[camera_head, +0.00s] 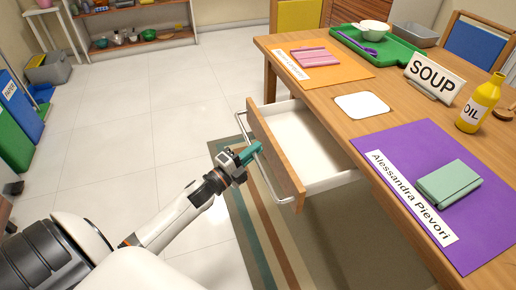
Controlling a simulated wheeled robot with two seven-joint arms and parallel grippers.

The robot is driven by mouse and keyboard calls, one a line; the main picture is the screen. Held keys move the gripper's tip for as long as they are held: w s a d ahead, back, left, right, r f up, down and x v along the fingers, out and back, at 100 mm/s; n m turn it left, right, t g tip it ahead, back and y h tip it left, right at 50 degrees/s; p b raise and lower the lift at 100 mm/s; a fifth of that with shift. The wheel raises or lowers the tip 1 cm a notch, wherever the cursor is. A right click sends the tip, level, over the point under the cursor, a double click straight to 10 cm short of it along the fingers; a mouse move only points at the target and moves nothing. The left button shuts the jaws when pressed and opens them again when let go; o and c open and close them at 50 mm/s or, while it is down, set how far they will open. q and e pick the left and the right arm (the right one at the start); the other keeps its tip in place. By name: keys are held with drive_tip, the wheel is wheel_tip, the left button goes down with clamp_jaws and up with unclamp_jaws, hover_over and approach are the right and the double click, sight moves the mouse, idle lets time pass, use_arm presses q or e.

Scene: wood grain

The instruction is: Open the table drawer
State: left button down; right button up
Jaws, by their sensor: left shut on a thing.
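The wooden table (330,106) stands on the right of the head view. Its drawer (275,152) is pulled well out toward the left, and its white inside looks empty. A metal bar handle (270,180) runs along the drawer's wooden front. My left gripper (250,152) is shut on the drawer handle near the handle's middle, with its teal fingers around the bar. My right gripper is not in view.
On the table are a purple mat (405,165), a SOUP sign (435,78), an oil bottle (480,103) and a green tray (385,52). A striped rug (248,225) lies below the drawer. Recycling bins (18,120) stand at the far left. The floor between is clear.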

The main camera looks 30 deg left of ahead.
use_arm(q)
drive_tip(key=c, duration=1.5)
unclamp_jaws()
drive_tip(key=shift+o, duration=0.2)
drive_tip(key=shift+s, duration=0.1)
